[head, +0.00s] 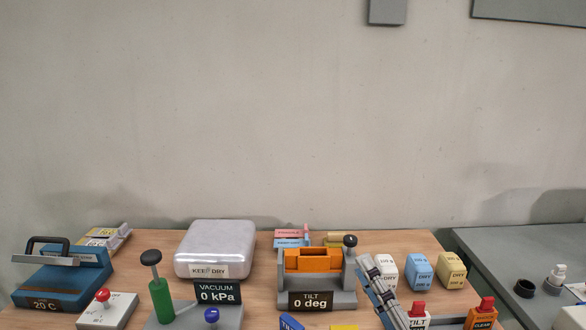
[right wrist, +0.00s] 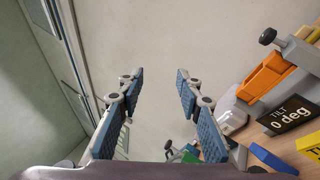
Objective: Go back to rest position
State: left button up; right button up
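My right gripper (head: 372,272) rises from the bottom edge of the head view, right of the tilt device. It stands in front of the worktable (head: 262,265), and its fingers point up. In the right wrist view its two blue-padded fingers (right wrist: 158,80) are spread apart with nothing between them. My left gripper is in neither view.
The tilt device (head: 345,298), with an orange holder and black knob, stands close left of my right gripper. White, blue and yellow DRY blocks (head: 419,272) stand close right. A silver KEEP DRY case (head: 215,245), green-handled pump (head: 161,302) and blue 20 C device (head: 75,280) stand farther left.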

jog(key=d+f+m+h, duration=0.5)
jog(key=d+m+h, duration=0.5)
jog(key=m, duration=0.2)
jog(key=s+d+f+m+g+h, duration=0.25)
jog(key=f+m+g, duration=0.2)
jog(key=f, duration=0.35)
jog(key=s+d+f+m+g+h, duration=0.1)
jog(key=s+d+f+m+g, duration=0.2)
jog(key=f+m, duration=0.35)
jog(key=s+a+f+m+g+y, duration=0.15)
jog(key=s+a+f+g, duration=0.3)
jog(key=s+f, duration=0.45)
jog(key=s+a+f+g+y, duration=0.3)
jog(key=s+a+f+g, duration=0.15)
jog(key=s+f, duration=0.45)
notch_tip(320, 180, down, 25)
jog(key=s+d+g, duration=0.1)
jog(key=s+g, duration=0.1)
jog(key=s, duration=0.1)
jog(key=s+d+f+g, duration=0.1)
jog(key=s+d+f, duration=0.2)
jog(key=s+f, duration=1.3)
jog(key=shift+s, duration=0.4)
